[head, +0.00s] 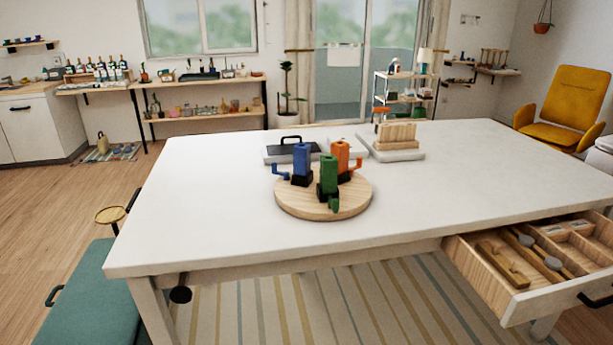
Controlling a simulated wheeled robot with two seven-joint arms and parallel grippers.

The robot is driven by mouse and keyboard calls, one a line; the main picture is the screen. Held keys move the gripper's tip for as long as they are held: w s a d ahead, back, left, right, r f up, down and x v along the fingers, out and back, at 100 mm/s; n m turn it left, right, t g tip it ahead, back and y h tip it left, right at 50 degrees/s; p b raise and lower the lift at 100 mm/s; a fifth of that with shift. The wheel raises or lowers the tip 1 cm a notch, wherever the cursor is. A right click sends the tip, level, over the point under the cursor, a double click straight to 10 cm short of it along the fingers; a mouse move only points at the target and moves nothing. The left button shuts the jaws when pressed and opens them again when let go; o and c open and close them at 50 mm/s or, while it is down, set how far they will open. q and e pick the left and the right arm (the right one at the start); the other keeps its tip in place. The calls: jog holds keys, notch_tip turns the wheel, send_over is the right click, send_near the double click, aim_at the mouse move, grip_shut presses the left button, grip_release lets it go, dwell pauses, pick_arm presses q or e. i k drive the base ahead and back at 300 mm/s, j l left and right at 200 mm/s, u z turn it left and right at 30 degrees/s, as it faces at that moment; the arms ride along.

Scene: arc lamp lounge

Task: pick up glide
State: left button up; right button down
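I cannot tell which thing is the glide; nothing in the head view is clearly marked so. On the white table (190,210) a round wooden board (290,207) carries three upright devices with dark bases: a blue one (301,160), an orange one (341,155) and a green one (328,173). Each has a small side part in its own colour. The green one stands nearest to me and partly overlaps the others. Neither of my grippers is in view.
An open drawer (490,262) with wooden tools juts out at the right. A teal bench (85,290) stands left. The table's left and right are clear.

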aim_at(553, 263)
jog(key=z, duration=1.3)
